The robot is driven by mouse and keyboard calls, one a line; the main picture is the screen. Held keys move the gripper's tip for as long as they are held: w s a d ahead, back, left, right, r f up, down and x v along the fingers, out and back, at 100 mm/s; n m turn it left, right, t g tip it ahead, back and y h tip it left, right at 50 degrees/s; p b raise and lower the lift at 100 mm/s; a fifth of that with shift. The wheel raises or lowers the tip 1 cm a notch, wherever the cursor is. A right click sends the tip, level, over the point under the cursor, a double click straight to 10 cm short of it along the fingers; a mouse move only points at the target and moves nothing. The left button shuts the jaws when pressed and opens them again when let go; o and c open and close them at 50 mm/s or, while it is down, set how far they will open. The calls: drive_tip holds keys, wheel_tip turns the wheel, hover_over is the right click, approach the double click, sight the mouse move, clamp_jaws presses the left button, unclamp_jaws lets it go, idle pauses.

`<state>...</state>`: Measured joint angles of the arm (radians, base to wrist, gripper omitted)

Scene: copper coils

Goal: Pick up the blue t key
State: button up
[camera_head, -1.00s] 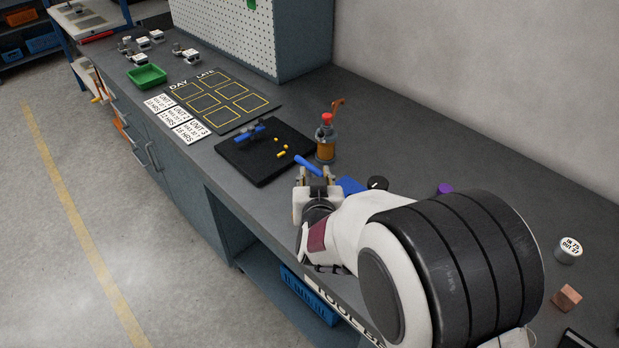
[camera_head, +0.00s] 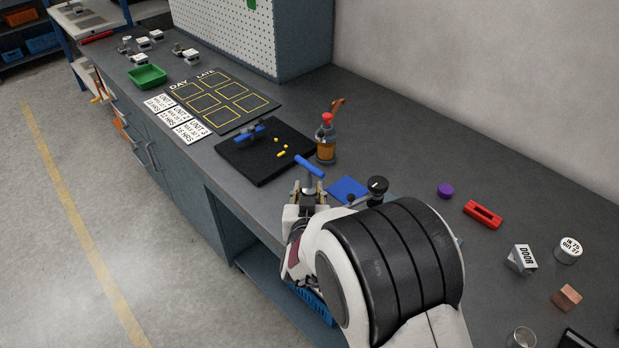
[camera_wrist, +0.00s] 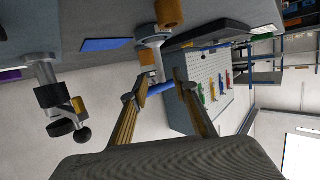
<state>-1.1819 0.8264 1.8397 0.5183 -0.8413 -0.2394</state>
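The blue t key (camera_head: 309,166) stands upright near the bench's front edge, its blue crossbar on top of a grey post. The crossbar also shows in the wrist view (camera_wrist: 161,88), between and just beyond my fingertips. My gripper (camera_head: 309,194) is just below the crossbar in the head view, with a finger on each side of the post. In the wrist view my gripper (camera_wrist: 160,82) has its fingers apart, with a gap between them. I see no clear contact with the key, and the fingers partly hide it.
A black tray (camera_head: 262,170) with a blue-handled tool and small yellow pieces lies behind left. An amber cylinder with a red top (camera_head: 325,145) stands behind the key. A black-knobbed fixture (camera_head: 377,187) and blue pad (camera_head: 347,188) are to the right.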

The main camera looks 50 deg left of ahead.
sight(309, 178)
drive_tip(key=shift+x, duration=1.05)
drive_tip(key=shift+w+a, duration=0.1)
drive_tip(key=shift+x, duration=2.5)
clamp_jaws()
